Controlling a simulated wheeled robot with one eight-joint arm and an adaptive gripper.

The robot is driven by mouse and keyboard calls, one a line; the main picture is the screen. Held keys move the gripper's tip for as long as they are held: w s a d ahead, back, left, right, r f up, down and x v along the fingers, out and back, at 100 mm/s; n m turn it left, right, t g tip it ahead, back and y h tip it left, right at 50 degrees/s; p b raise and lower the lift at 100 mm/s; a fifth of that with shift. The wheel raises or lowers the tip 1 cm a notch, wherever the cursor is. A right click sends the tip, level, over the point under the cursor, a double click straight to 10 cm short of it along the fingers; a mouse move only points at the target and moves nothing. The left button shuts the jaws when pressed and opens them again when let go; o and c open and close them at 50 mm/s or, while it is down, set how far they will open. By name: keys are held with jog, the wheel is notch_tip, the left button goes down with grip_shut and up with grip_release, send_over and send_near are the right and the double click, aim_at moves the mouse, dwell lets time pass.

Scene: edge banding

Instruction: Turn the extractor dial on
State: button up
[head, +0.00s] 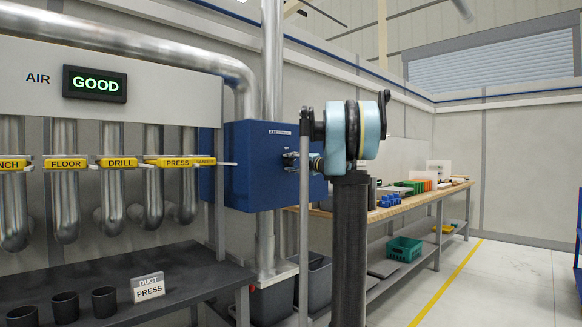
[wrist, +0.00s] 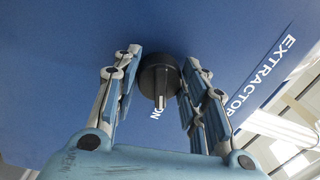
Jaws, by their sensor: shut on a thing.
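The extractor dial (wrist: 161,84) is a round black knob with a raised grip bar, on the blue extractor box (wrist: 60,50). The word ON is printed beside the dial, turned in the wrist view. My gripper (wrist: 160,70) has one finger on each side of the dial and is shut on it. In the head view the blue box (head: 243,170) hangs on the wall at the middle. My arm stands in front of its right part and hides the dial there; my gripper (head: 290,168) reaches to the box face.
A display (head: 95,84) reading GOOD sits above metal ducts with yellow tags. A dark bench (head: 110,290) at the left holds black cups and a PRESS sign (head: 149,287). A wooden workbench (head: 400,209) with bins stands behind my arm. The floor (head: 500,280) at the right is clear.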

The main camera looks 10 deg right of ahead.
jog(key=m, duration=0.5)
jog(key=shift+d+h, duration=0.1)
jog(key=shift+h, duration=0.2)
dwell(0.4)
jog(key=o, duration=1.1)
jog(key=shift+c, duration=0.2)
jog(key=v, duration=1.1)
jog(key=shift+s+d+f, duration=0.2)
jog(key=shift+s+f, duration=0.1)
jog(key=shift+s, duration=0.05)
